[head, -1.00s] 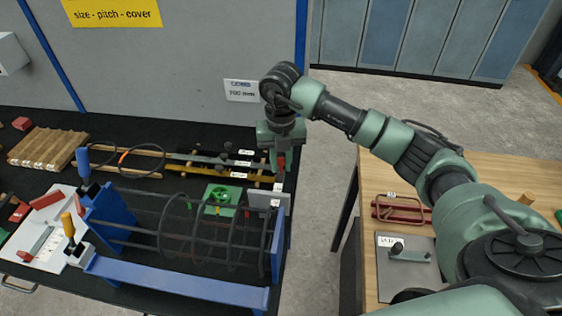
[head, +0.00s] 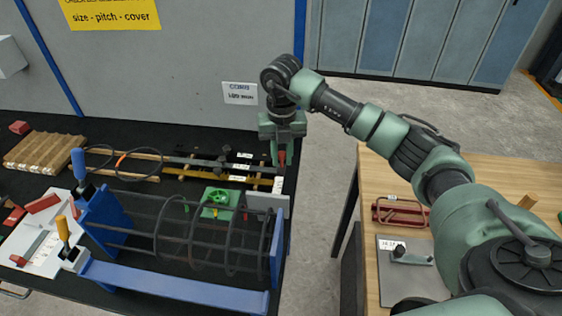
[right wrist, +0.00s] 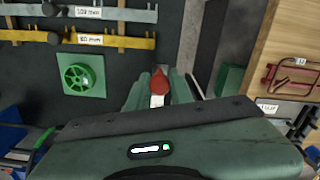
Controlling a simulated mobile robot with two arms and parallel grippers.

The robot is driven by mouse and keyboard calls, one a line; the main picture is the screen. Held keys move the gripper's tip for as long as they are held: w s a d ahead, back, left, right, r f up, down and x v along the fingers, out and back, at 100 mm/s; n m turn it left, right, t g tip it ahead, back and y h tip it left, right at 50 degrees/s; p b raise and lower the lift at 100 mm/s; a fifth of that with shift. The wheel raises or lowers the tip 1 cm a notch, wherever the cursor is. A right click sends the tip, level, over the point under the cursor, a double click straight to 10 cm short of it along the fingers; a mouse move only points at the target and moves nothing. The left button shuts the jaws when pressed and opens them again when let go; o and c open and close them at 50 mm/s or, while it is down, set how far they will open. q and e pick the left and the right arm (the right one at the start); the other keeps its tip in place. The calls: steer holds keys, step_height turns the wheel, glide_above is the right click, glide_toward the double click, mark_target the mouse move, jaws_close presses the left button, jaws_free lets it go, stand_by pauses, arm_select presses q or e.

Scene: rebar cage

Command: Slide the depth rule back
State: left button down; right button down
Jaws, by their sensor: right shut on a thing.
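My right gripper (head: 281,159) points down at the back right end of the rebar cage (head: 205,232). It is shut on a small red grip (right wrist: 159,80), which I take to be part of the depth rule. A white piece shows below the red grip in both views; the rest of the rule is hidden by the fingers and gripper body. A grey plate (head: 266,202) stands just below the gripper, at the cage's right end by the blue end plate (head: 277,243). My left gripper is not in view.
A green block with a round wheel (head: 219,203) lies behind the cage; it also shows in the right wrist view (right wrist: 78,76). Grey and yellow gauge bars (right wrist: 88,41) lie left of the gripper. A wooden bench (head: 460,185) stands right, across a floor gap.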

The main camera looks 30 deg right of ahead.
steer(key=c, duration=1.3)
jaws_free()
steer(key=shift+w+d, duration=0.15)
steer(key=shift+w, duration=0.05)
steer(key=shift+o, duration=0.2)
step_height(320, 180, up, 7)
steer(key=shift+f+b, duration=0.15)
steer(key=shift+b, duration=0.95)
steer(key=shift+r, duration=0.6)
